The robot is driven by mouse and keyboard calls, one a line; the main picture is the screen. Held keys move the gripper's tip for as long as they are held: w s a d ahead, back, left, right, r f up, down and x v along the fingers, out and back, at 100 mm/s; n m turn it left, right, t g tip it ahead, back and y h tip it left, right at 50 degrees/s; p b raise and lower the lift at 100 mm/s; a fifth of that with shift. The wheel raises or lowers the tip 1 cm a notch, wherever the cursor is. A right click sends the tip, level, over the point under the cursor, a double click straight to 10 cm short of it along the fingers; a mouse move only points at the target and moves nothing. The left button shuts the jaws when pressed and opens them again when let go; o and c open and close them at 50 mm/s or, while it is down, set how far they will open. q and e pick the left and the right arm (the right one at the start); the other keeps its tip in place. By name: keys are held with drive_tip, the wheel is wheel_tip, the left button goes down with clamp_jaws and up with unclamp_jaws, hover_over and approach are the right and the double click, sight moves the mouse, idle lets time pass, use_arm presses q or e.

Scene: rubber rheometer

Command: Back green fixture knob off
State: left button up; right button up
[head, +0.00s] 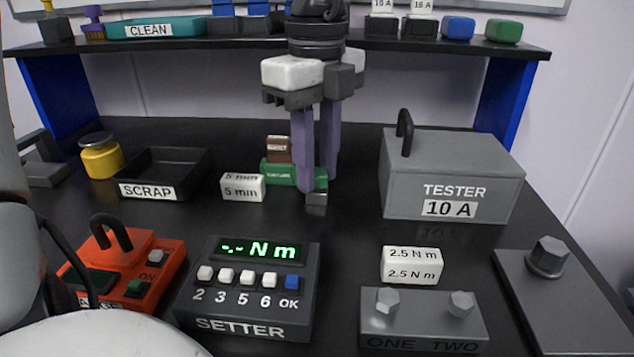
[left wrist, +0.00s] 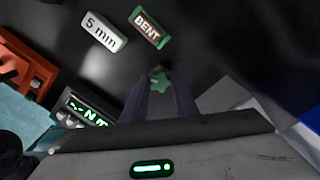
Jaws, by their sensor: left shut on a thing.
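My right gripper is not in view.
The grey TESTER box (head: 452,174) stands right. The SETTER (head: 250,290), red device (head: 128,265) and 2.5 N m block (head: 410,265) are nearer. A shelf (head: 200,42) runs behind.

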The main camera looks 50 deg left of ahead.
use_arm(q)
drive_tip(key=shift+a+f+n+b, duration=0.1)
drive_tip(key=shift+f+n+b, duration=0.15)
drive_tip(key=shift+n+b, duration=0.75)
drive_tip(key=shift+r+n, duration=0.15)
drive_tip(key=shift+n, duration=0.85)
drive_tip(key=shift+r+n, duration=0.1)
drive_tip(key=shift+n, duration=0.3)
drive_tip(key=n, duration=0.4)
drive_tip(key=shift+n, duration=0.3)
drive_tip(key=o, duration=0.9)
